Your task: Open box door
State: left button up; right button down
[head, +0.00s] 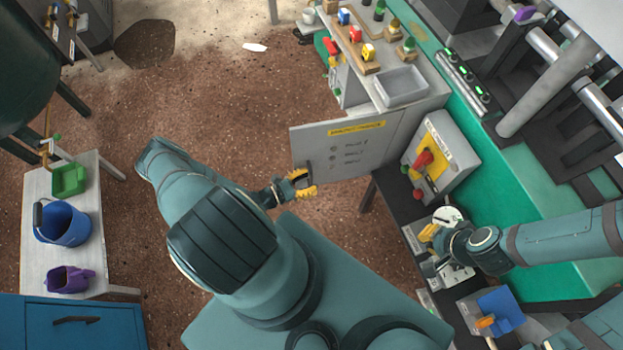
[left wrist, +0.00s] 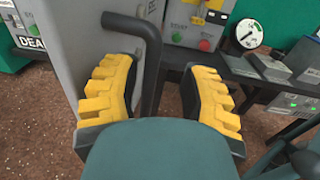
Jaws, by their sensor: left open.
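The grey box door (head: 345,148) carries a yellow label and hangs below the grey box top (head: 425,104). Its left edge juts out past the box's left side; I cannot tell its exact angle. A dark bent handle (left wrist: 152,50) is on the door and also shows in the head view (head: 308,170). My left gripper (head: 301,185) is at the handle. In the left wrist view its open yellow fingers (left wrist: 158,95) stand either side of the handle, apart from it. My right gripper (head: 428,240) is over the dark bench by a gauge; its opening is unclear.
A grey control box with a red knob (head: 424,158) stands right of the door. A grey bin (head: 401,86) and coloured plugs (head: 368,53) sit on the box. A side table at left holds a blue bucket (head: 62,224). Brown floor left of the door is clear.

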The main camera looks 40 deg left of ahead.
pick_arm(q)
jog(key=v, duration=1.1)
jog(key=w+d+r+m+g+h, duration=0.1)
jog(key=d+r+m+g+h, duration=0.15)
jog(key=d+m+g, duration=0.6)
jog(key=w+d+r+m+g+h, duration=0.1)
jog(key=d+r+m+g, duration=0.3)
jog(key=d+m+g, duration=0.4)
jog(key=w+d+r+m+t+y, duration=0.1)
jog(key=w+d+r+m+y, duration=0.2)
jog(key=r+m, duration=0.3)
jog(key=w+d+r+m+t+y, duration=0.1)
jog(key=w+d+r+m+y, duration=0.1)
jog(key=r+m+y, duration=0.3)
jog(key=shift+w+d+r+m, duration=0.4)
jog(key=shift+d+r+m, duration=0.3)
jog(key=shift+r, duration=0.15)
